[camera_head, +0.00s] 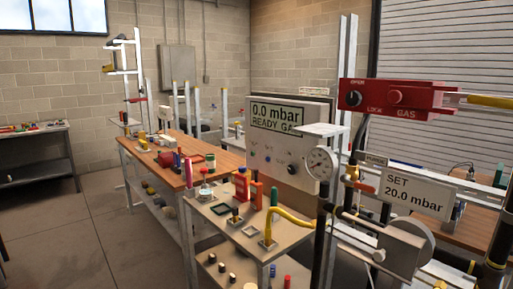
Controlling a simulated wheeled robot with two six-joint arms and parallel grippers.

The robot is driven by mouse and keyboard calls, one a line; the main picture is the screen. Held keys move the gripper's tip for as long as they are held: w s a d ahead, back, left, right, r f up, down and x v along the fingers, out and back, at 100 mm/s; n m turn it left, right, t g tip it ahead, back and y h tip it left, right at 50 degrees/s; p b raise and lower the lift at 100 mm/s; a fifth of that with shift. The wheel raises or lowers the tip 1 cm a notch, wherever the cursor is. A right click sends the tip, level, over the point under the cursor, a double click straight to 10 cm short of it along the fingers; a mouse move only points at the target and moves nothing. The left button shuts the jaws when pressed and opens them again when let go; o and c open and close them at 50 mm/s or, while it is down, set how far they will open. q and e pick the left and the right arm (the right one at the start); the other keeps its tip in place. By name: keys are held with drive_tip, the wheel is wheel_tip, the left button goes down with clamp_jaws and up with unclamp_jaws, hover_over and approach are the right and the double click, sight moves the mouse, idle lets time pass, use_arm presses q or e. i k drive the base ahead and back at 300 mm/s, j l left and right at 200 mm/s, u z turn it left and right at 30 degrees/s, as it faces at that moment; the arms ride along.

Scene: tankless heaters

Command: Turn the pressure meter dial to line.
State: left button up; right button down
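The pressure meter (270,150) is a light panel whose screen reads "0.0 mbar" and "READY GA…", with the end of the line covered. A dark round dial (292,169) sits low on its face, with small marks beside it. They are too small to read, and I cannot tell which mark the dial points to. A round white gauge (321,163) with a needle stands just right of the panel and overlaps its edge. Neither of my grippers shows in this view.
A red gas box (405,98) marked OPEN, LOCK and GAS is at upper right. A sign (417,193) reads "SET 20.0 mbar". A yellow hose (290,217) curves over the bench below the meter. A wooden workbench (215,179) is behind; open floor (75,235) lies left.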

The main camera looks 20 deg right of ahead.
sight(293, 169)
drive_tip(key=i+j+z, duration=0.2)
drive_tip(key=i, duration=0.35)
drive_tip(key=i+j+z, duration=0.2)
drive_tip(key=i+j, duration=0.15)
drive_tip(key=i, duration=0.2)
